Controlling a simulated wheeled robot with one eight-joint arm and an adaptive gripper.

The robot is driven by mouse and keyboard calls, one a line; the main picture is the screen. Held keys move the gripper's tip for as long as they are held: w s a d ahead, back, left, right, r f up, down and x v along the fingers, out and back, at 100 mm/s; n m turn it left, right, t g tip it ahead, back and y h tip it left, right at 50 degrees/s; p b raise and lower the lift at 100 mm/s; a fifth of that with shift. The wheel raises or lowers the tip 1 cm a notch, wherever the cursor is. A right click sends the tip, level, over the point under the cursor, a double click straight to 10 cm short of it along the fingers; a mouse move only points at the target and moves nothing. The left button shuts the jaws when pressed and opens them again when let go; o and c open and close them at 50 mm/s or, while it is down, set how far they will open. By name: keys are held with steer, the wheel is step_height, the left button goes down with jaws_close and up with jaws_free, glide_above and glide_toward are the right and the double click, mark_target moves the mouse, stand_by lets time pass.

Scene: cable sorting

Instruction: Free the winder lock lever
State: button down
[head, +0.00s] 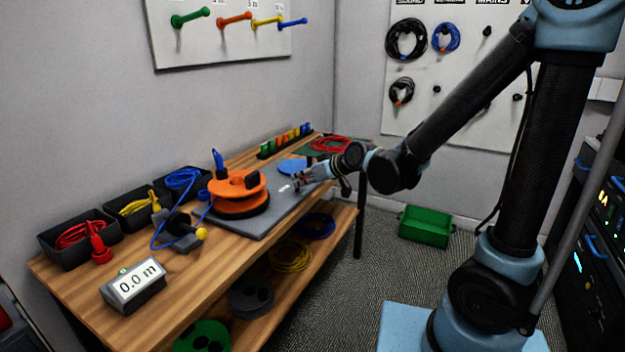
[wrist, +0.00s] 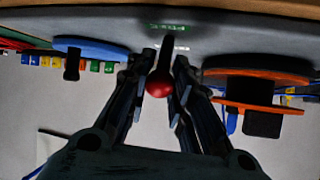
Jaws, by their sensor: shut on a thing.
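The winder's lock lever shows in the wrist view as a dark stem with a red ball knob (wrist: 159,86). My gripper (wrist: 164,64) has one finger on each side of this lever and is shut on it. In the head view my gripper (head: 306,180) is low over the grey base plate (head: 268,220), just right of the orange winder (head: 239,187). There the lever is mostly hidden by the fingers. The orange winder also shows in the wrist view (wrist: 262,82), to the right of the fingers. Green lettering (wrist: 166,28) is on the plate behind the lever, too small to read.
A blue disc (head: 292,167) lies behind my gripper. Black bins with red, yellow and blue cables (head: 80,235) line the bench's wall side. A display reading 0.0 m (head: 135,284) stands at the near end. A green crate (head: 425,227) is on the floor.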

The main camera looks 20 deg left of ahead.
mark_target(307, 177)
steer(key=shift+s+d+f, duration=0.1)
steer(key=shift+s+f, duration=0.05)
steer(key=shift+s, duration=0.1)
steer(key=c, duration=1.4)
jaws_free()
steer(key=shift+w, duration=0.1)
steer(key=shift+v, duration=1.85)
steer(key=v, duration=0.8)
steer(key=shift+d, duration=0.15)
